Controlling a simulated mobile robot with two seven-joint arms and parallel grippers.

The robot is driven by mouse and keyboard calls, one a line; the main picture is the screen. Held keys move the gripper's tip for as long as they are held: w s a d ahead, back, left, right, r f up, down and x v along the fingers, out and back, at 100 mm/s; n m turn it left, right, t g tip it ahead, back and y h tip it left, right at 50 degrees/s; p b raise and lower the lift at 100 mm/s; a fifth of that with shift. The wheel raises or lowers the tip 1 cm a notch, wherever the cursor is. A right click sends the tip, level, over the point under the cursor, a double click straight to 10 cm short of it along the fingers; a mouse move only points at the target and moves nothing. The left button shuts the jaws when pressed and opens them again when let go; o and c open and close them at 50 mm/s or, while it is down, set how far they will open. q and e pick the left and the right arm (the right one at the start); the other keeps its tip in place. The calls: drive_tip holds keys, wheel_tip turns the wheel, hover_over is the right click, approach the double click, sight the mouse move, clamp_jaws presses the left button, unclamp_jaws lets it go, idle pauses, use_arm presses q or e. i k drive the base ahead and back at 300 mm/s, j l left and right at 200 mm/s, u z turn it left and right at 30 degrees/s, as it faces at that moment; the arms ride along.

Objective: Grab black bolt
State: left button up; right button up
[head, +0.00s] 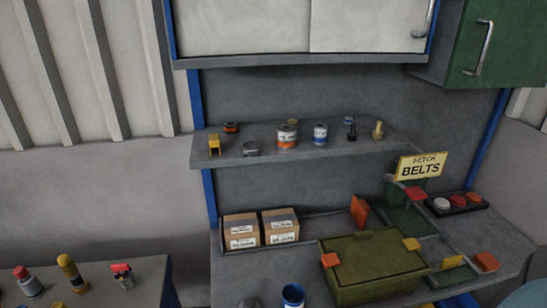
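A small black bolt (352,132) stands upright on the upper grey shelf (300,160), towards its right end. A brass-coloured bolt (378,130) of similar shape stands just to its right, apart from it. A white and blue can (320,135) stands to its left. A small dark and blue item (348,120) sits just behind the black bolt. Neither of my grippers shows in the head view.
An orange-banded can (287,137), a yellow part (214,145) and other small items share the shelf. A cabinet (370,25) hangs above.

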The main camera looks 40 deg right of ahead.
sight(352, 135)
drive_tip(key=z, duration=1.7)
